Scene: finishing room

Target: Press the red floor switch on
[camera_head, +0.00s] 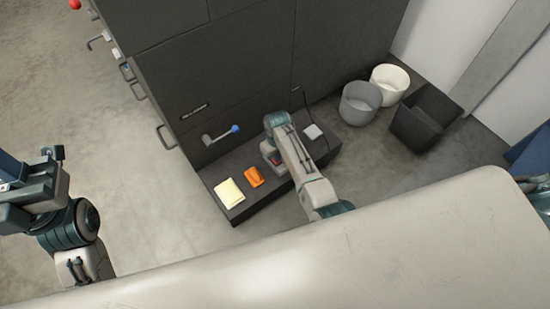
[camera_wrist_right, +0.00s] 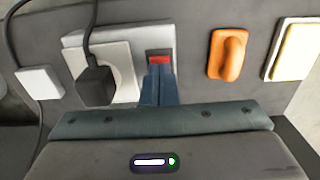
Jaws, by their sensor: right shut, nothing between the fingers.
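The red switch (camera_wrist_right: 160,60) sits at the end of a white power strip (camera_wrist_right: 124,50) with a black plug (camera_wrist_right: 95,82) in its socket. In the right wrist view, my right gripper (camera_wrist_right: 158,72) is shut and empty, its blue fingertips right at the switch and covering its near part. I cannot tell whether they touch it. In the head view my right arm hides most of the strip, and a bit of red switch (camera_head: 276,158) shows beside it. My left gripper (camera_head: 32,180) is at the far left, away from the strip; its jaw opening is unclear.
An orange object (camera_head: 254,177) and a yellow pad (camera_head: 229,193) lie beside the strip on a dark ledge (camera_head: 240,215). A white block (camera_head: 313,131) lies on the other side. Bins (camera_head: 361,103) stand to the right.

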